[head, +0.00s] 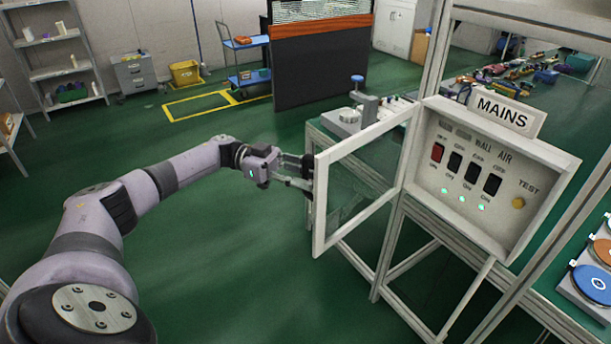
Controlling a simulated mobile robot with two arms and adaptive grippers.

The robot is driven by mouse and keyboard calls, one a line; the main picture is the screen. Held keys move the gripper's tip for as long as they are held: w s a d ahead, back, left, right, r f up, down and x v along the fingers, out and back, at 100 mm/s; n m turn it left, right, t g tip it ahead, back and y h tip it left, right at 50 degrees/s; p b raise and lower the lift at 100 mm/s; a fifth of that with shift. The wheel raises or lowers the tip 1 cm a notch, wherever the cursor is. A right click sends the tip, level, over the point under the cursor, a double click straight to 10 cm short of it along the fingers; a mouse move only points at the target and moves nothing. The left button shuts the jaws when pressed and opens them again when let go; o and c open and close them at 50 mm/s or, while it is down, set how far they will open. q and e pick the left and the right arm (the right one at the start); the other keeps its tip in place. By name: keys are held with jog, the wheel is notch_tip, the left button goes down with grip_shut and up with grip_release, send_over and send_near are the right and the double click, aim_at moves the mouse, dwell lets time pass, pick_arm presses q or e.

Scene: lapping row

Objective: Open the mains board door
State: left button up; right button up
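The mains board (477,188) is a pale box on a frame at the right, under a MAINS sign (503,111). Its door (320,205), a clear pane in a white frame, stands swung out to the left of the board, baring the switches. My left gripper (307,174) is at the door's free left edge, at about mid height. Its two fingers look spaced apart, and their tips are partly hidden at the door frame. I cannot tell whether they grip a handle there. My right gripper is not in view.
A bench with a small machine (357,107) stands behind the door. Posts and a slanting brace (468,300) stand below the board. Discs (595,282) lie at the right edge. Green floor (235,285) is clear left of the door.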

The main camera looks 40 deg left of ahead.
pick_arm(q)
jog(key=s+a, duration=0.2)
jog(key=a, duration=0.9)
jog(key=shift+a, duration=0.4)
jog(key=shift+s, duration=0.1)
